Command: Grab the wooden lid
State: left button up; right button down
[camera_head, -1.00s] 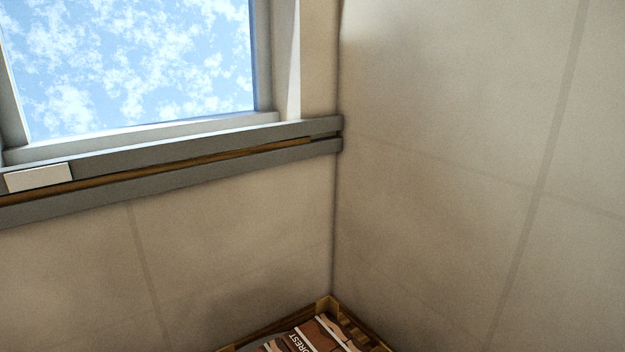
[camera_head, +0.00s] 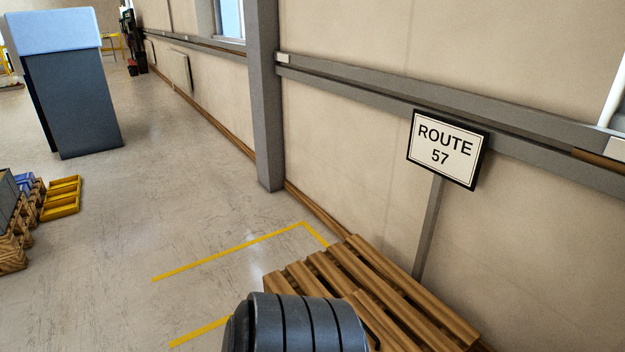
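I cannot make out a wooden lid for certain. A slatted wooden platform, like a pallet (camera_head: 410,290), lies low against the right wall at the bottom of the view. Its near left part is hidden behind a dark ribbed round part, which looks like my own arm. Neither of my grippers shows.
A "ROUTE 57" sign (camera_head: 446,146) on a post stands behind the pallet. A grey pillar (camera_head: 265,100) juts from the wall. A dark cabinet with a blue top (camera_head: 75,100) stands at the far left. Yellow trays (camera_head: 62,198) sit at the left edge. The middle floor is clear.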

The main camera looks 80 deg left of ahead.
aim_at(383, 334)
jog(key=u, duration=2.05)
jog(key=i+j+z, duration=0.15)
jog(key=z, duration=0.25)
jog(key=i+j+z, duration=0.1)
jog(key=z, duration=0.25)
jog(key=j+z, duration=0.4)
jog(key=i+l, duration=0.05)
jog(key=l, duration=0.05)
